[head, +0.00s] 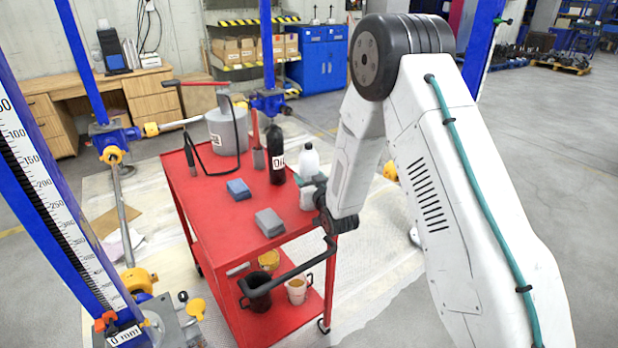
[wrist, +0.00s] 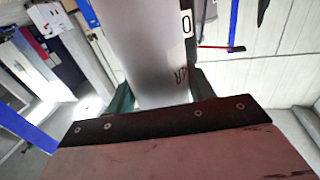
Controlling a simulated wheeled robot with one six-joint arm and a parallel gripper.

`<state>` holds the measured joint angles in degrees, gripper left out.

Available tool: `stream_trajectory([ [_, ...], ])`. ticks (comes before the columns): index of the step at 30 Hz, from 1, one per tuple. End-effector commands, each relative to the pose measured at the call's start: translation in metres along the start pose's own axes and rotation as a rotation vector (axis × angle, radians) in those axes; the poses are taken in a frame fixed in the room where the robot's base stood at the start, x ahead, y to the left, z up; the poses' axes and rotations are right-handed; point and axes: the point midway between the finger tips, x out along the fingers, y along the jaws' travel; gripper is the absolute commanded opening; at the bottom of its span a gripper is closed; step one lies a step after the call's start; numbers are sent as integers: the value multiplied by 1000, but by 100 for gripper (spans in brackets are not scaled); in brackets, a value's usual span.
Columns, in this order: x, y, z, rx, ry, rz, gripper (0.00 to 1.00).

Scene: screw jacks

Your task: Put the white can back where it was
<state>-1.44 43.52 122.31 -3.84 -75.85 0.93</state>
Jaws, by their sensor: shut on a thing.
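The white can (head: 309,160) has a dark cap and shows at the right edge of the red cart's top in the head view. The teal fingers of my gripper (head: 312,181) cross in front of its middle. In the wrist view the can (wrist: 150,55) is a pale cylinder with a label and dark marks, between the two teal fingers of my gripper (wrist: 155,95). My gripper is shut on it. The red cart (head: 185,190) bears it or lies just below it; I cannot tell if its base touches. My arm hides part of this corner.
On the cart top stand a black bottle (head: 276,155), a red-handled brush (head: 257,145), a large grey can (head: 227,132), a blue block (head: 239,189) and a grey block (head: 270,222). Containers sit on the lower shelf. Blue lift posts (head: 50,190) stand around the cart.

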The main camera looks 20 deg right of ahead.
Motion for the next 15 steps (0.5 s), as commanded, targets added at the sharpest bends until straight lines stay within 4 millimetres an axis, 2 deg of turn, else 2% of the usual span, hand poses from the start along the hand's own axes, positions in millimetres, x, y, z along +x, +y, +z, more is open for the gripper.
stream_trajectory([
  [2, 0, 0, 2, 0, 1, 0, 14],
  [3, 0, 0, 2, 0, 0, 0, 58],
  [5, 0, 0, 2, 0, 0, 0, 75],
  [15, 0, 0, -1, 0, 1, 0, 75],
])
